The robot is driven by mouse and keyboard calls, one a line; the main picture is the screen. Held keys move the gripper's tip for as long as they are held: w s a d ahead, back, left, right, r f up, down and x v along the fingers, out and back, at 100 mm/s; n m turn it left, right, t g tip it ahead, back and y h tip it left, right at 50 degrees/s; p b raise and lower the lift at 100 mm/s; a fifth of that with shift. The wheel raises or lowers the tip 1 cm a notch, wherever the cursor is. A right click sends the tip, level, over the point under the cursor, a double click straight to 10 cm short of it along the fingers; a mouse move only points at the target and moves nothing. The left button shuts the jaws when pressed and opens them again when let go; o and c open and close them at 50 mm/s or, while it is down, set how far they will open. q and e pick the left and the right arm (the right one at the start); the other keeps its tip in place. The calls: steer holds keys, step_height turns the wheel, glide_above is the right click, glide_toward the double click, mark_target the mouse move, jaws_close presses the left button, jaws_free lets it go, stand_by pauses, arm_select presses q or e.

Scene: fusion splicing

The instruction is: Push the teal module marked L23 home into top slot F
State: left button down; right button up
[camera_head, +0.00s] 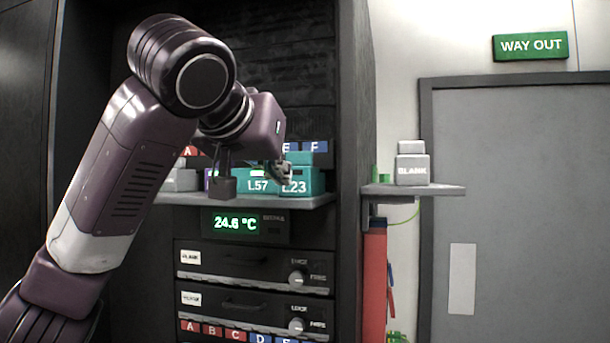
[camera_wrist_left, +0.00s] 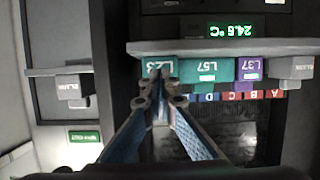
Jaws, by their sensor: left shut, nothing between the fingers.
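The teal module marked L23 (camera_head: 300,187) stands at the right end of the shelf, beside the teal module L57 (camera_head: 259,186). Its label shows upside down in the left wrist view (camera_wrist_left: 167,66). The slot F label (camera_head: 316,147) is behind and above it. My left gripper (camera_head: 284,174) is shut and empty at L23's front, its tips overlapping the module's left part. In the left wrist view the closed fingertips (camera_wrist_left: 160,76) cover part of L23. I cannot tell whether they touch it. How deep L23 sits is hidden. My right gripper is not in view.
A purple module L37 (camera_wrist_left: 247,69) stands beyond L57. A grey BLANK module (camera_head: 412,171) sits on a side shelf (camera_head: 440,189) at right. The cabinet's side wall (camera_head: 352,110) stands close right of L23. Below the shelf is a temperature display (camera_head: 236,223).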

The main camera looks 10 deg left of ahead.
mark_target(294, 180)
arm_select(q)
steer(key=shift+w+d+p, duration=0.1)
steer(key=shift+w+p, duration=1)
steer(key=shift+w, duration=1.25)
steer(key=shift+w+d+p, duration=0.1)
steer(key=shift+w+p, duration=2.05)
steer(key=shift+w, duration=1.3)
steer(key=shift+f, duration=0.1)
steer(key=shift+s+f+b, duration=0.15)
steer(key=shift+s+b, duration=0.4)
steer(key=shift+b, duration=0.1)
steer(key=s+b, duration=0.3)
steer(key=s, duration=0.3)
steer(key=shift+s+r+b, duration=0.2)
steer(key=shift+s+b, duration=0.1)
steer(key=shift+s, duration=0.25)
steer(key=shift+w, duration=0.1)
